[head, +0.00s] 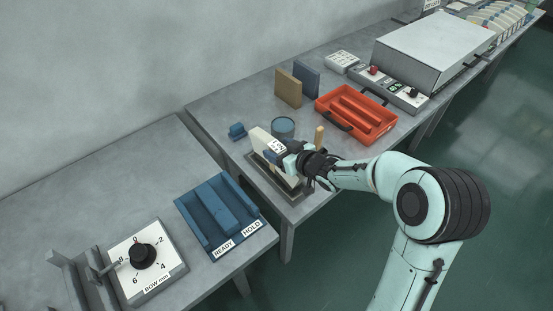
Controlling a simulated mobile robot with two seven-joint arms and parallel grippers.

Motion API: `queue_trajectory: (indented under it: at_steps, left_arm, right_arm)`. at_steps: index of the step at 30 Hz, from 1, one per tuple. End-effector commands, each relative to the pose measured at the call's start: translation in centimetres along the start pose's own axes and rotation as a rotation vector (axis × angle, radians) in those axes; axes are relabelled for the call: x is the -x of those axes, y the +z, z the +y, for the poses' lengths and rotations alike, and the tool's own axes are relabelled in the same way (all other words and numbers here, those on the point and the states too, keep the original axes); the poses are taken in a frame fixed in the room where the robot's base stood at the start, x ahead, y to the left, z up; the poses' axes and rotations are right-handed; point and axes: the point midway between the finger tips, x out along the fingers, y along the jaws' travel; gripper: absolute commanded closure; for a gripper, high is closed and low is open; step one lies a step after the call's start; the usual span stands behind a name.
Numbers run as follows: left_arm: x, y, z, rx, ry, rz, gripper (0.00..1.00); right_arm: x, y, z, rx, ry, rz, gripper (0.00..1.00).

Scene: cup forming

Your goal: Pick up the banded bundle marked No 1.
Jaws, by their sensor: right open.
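A cream bundle (259,140) stands in a dark shallow tray (257,168) near the table's front corner. A white label (277,146) with dark marks shows on it, too small to read for certain. My right gripper (291,162) is at the bundle's right end, close beside the label. Its jaws are open, but the fingertips are partly hidden, so I cannot tell whether they straddle the bundle or touch it. The gripper and wrist hide the bundle's right part. My left gripper is out of view.
A blue round container (283,126) stands just behind the bundle, with a small blue block (237,131) to the left. A wooden peg (319,135) rises beside my wrist. An orange tray (357,111) lies behind. A blue two-slot rack marked READY and HOLD (189,213) sits front left.

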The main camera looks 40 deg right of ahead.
Motion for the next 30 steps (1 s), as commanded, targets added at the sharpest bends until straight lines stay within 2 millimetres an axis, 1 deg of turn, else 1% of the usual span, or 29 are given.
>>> queue_trajectory:
  at_steps: [2,7,8,9,11,12,13,14,25,30]
  left_arm:
    - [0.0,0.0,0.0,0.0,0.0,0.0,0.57]
    - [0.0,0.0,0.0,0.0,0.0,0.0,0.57]
    - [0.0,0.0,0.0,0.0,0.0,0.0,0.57]
    - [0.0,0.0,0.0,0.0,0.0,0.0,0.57]
    - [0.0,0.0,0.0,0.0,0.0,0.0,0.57]
    - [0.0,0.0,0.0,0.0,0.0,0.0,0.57]
    - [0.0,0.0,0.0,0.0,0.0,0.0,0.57]
    - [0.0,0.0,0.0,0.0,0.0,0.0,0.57]
    - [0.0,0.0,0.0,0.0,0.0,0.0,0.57]
    - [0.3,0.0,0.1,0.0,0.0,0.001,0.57]
  right_arm:
    - [-0.3,0.0,0.0,-0.001,0.001,0.0,0.32]
    - [-0.3,0.0,0.0,-0.001,0.001,0.0,0.32]
    - [-0.3,0.0,0.0,-0.001,0.001,0.0,0.38]
    - [-0.3,0.0,0.0,-0.001,0.001,0.0,0.51]
    - [-0.3,0.0,0.0,-0.001,0.001,0.0,0.71]
    - [-0.3,0.0,0.0,-0.001,0.001,0.0,0.84]
    - [-0.2,0.0,0.0,-0.001,0.001,0.0,0.94]
    - [-0.2,0.0,0.0,-0.001,0.001,0.0,1.0]
    - [-0.2,-0.3,0.0,0.001,0.001,0.006,1.0]
    - [0.2,-1.2,0.0,0.001,0.0,0.007,1.0]
